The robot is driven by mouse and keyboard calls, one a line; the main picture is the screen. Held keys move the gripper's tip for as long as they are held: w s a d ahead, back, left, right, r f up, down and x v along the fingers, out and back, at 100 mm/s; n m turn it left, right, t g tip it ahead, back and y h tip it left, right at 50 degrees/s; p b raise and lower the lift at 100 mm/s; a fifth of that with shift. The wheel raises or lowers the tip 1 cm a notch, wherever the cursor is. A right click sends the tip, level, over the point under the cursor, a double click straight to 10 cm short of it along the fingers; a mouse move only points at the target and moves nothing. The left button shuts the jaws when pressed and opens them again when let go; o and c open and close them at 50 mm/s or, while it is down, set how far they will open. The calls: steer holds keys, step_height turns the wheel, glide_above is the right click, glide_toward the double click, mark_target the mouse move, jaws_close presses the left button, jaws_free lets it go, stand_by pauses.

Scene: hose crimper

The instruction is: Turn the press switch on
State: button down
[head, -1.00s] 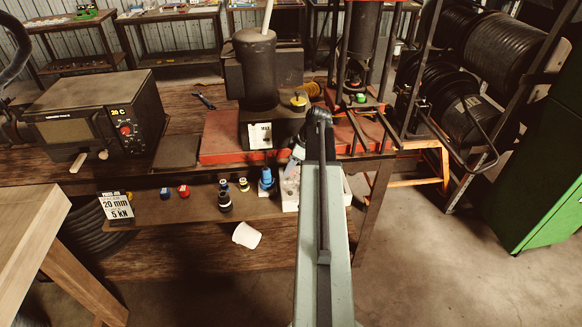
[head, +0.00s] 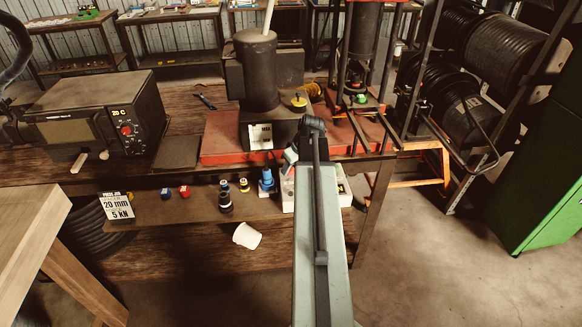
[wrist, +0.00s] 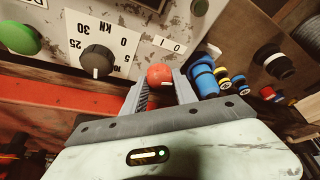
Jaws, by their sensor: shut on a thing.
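The press switch shows in the wrist view as a red knob (wrist: 159,74) on a pale control panel (wrist: 120,25), beside a "1 0" label. My gripper (wrist: 163,88) is shut on this red knob, with one finger on each side of it. I cannot tell from the picture which mark the knob points to. In the head view my own arm hides the knob and most of the gripper. The pale control box (head: 287,196) shows on both sides of the arm below the bench top.
On the same panel are a black dial (wrist: 97,58) with kN marks and a green button (wrist: 19,38). Blue fittings (wrist: 203,78) stand close to the right of my gripper. A white cup (head: 247,235) lies below, left of my arm.

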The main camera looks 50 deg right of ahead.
steer(key=m, duration=0.2)
steer(key=m+h, duration=0.1)
steer(key=m, duration=0.1)
steer(key=m+g+h, duration=0.1)
steer(key=m, duration=0.1)
steer(key=shift+w+a, duration=0.1)
steer(key=shift+a, duration=0.15)
steer(key=m, duration=0.2)
steer(key=m+g+h, duration=0.1)
steer(key=m, duration=0.2)
steer(key=shift+m+g, duration=0.3)
steer(key=shift+h, duration=0.3)
steer(key=c, duration=1)
jaws_free()
steer(key=p+v, duration=0.7)
steer(key=shift+a+r, duration=0.15)
steer(key=shift+r, duration=0.2)
